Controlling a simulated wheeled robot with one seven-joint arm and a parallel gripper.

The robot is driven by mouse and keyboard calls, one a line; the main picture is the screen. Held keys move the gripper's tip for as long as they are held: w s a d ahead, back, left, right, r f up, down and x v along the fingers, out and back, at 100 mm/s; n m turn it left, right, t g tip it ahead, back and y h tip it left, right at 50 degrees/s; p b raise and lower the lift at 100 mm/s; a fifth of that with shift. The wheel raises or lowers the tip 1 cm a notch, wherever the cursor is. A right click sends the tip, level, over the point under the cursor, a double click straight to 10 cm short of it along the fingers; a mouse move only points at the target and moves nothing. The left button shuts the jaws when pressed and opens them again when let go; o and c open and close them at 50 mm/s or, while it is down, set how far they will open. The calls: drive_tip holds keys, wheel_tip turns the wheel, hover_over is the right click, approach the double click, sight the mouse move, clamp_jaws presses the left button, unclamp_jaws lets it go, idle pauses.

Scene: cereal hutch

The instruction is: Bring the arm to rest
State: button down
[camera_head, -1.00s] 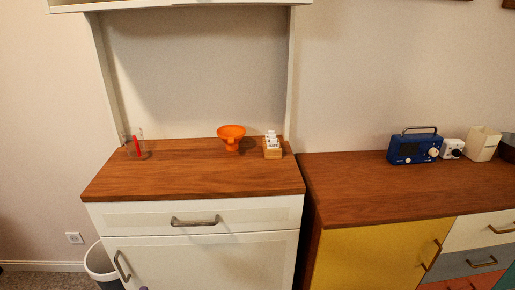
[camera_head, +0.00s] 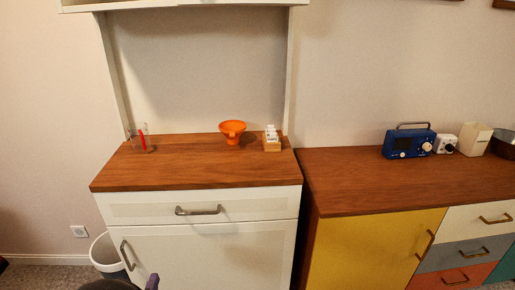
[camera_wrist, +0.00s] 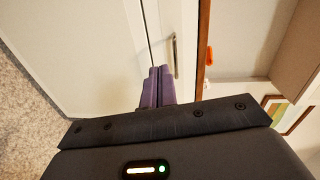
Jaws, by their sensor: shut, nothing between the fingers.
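My gripper (camera_wrist: 159,72) shows in the wrist view with its two purple fingers together and nothing between them. It points at the white front of the hutch (camera_wrist: 75,60), with a drawer handle (camera_wrist: 174,55) just beyond the fingertips in the picture. I cannot tell the exact gap to the front. In the head view a small purple part of my gripper (camera_head: 152,282) shows at the bottom edge, in front of the lower white door (camera_head: 210,255).
A sideboard (camera_head: 375,185) with a blue radio (camera_head: 408,144) stands right. A white bin (camera_head: 103,250) stands left.

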drive_tip(key=w+d+r+n+g, duration=0.1)
drive_tip(key=w+d+n+g, duration=0.35)
drive_tip(key=d, duration=0.45)
drive_tip(key=w+d+r+n+g, duration=0.1)
drive_tip(key=w+d+n+g, duration=0.2)
drive_tip(key=w+d, duration=0.4)
drive_tip(key=s+d+r+n+g, duration=0.1)
drive_tip(key=s+d+n+g, duration=0.15)
drive_tip(key=s+d, duration=0.4)
drive_tip(key=s+d+r+n+g+h, duration=0.1)
drive_tip(key=s+d+n+g, duration=0.15)
drive_tip(key=d, duration=0.75)
drive_tip(key=s+d+n+g, duration=0.1)
drive_tip(key=s+d+n, duration=0.2)
drive_tip(key=s+d, duration=0.45)
wheel_tip(320, 180, up, 23)
drive_tip(key=w+d+p, duration=0.1)
drive_tip(key=p, duration=2.1)
drive_tip(key=shift+d+f, duration=0.15)
drive_tip(key=shift+d, duration=0.05)
drive_tip(key=shift+g, duration=0.25)
drive_tip(key=shift+w+a, duration=0.1)
